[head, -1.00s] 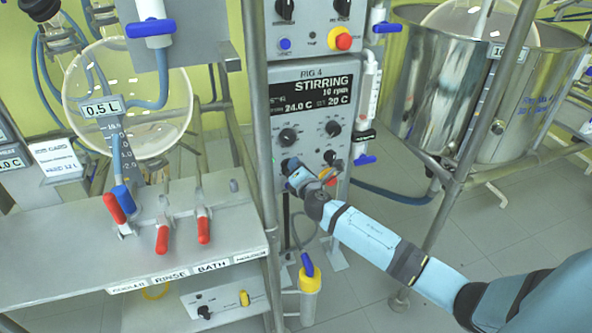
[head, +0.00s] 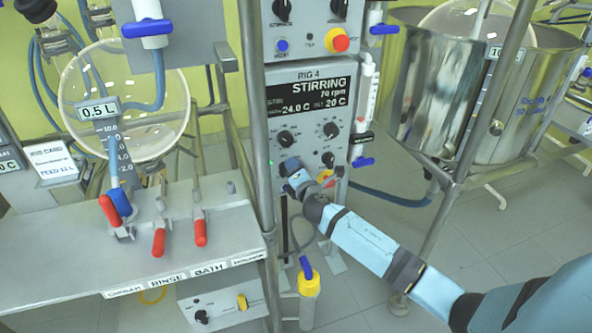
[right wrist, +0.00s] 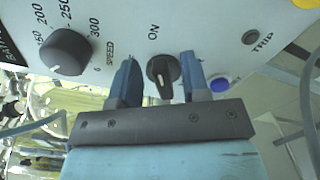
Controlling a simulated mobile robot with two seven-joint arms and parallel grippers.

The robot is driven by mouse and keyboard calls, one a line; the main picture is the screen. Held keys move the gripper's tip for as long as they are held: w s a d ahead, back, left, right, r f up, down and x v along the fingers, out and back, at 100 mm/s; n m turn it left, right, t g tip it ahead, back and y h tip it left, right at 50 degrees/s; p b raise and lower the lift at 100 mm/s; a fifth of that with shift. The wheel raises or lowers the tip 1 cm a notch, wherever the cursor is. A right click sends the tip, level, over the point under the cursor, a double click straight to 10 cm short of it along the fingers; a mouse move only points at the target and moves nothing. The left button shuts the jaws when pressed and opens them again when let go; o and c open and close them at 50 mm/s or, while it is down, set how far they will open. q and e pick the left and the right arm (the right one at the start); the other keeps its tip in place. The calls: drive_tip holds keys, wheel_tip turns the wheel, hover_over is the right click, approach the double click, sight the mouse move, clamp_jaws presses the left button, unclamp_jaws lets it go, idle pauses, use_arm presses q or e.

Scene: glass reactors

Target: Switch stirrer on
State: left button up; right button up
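The stirrer control box (head: 310,115) labelled RIG 4 stands in the middle of the head view. Its display (head: 309,97) reads STIRRING, 70 rpm, 24.0 C and set 20 C. My right gripper (head: 292,170) is at the lower left of its panel and hides what lies behind it. In the right wrist view, a black rotary switch (right wrist: 164,76) marked ON sits between the two blue fingers of my right gripper (right wrist: 158,78). The fingers are apart, with a gap on each side of the switch. A speed knob (right wrist: 66,52) is to the left. My left gripper is not in view.
A round glass vessel (head: 150,95) and a shelf (head: 60,250) with red-handled valves are at the left. A metal post (head: 258,130) stands close beside the box. A large steel bath (head: 425,90) is at the right. A yellow-bodied blue-capped bottle (head: 308,295) hangs below.

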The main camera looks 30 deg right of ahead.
use_arm(q)
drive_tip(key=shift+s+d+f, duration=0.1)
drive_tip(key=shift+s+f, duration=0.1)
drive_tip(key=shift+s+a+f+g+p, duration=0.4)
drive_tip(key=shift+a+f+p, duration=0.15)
drive_tip(key=shift+p, duration=0.25)
use_arm(e)
drive_tip(key=v, duration=1.3)
drive_tip(key=shift+s+a, duration=0.15)
drive_tip(key=shift+s, duration=0.2)
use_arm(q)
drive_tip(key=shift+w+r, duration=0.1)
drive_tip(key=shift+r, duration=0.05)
